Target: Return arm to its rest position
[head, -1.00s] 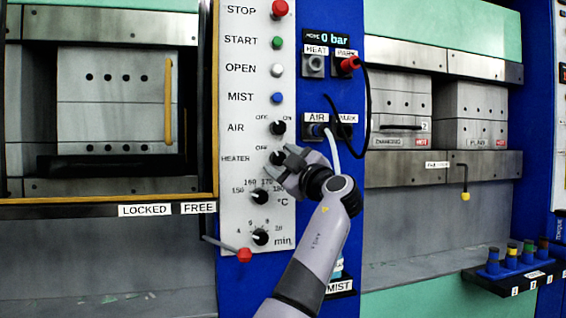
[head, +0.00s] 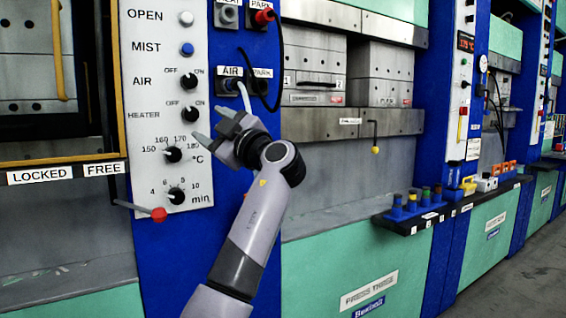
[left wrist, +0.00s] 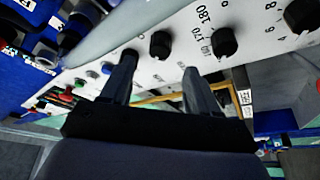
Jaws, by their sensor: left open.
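My left gripper (head: 212,125) is open and empty. It is raised in front of the right edge of the white control panel (head: 143,98), below and right of the heater knob (head: 190,114). A gap shows between its fingers in the left wrist view (left wrist: 160,70), with panel knobs beyond them. My left arm (head: 252,220) reaches up from the bottom of the head view. My right gripper is in neither view.
A red-tipped lever (head: 158,214) sticks out below the panel. A white hose (head: 244,98) and black cable (head: 279,70) hang by the AIR and PARK sockets. A shelf (head: 420,222) with several coloured-top bottles juts out right of my arm. Floor shows at far right.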

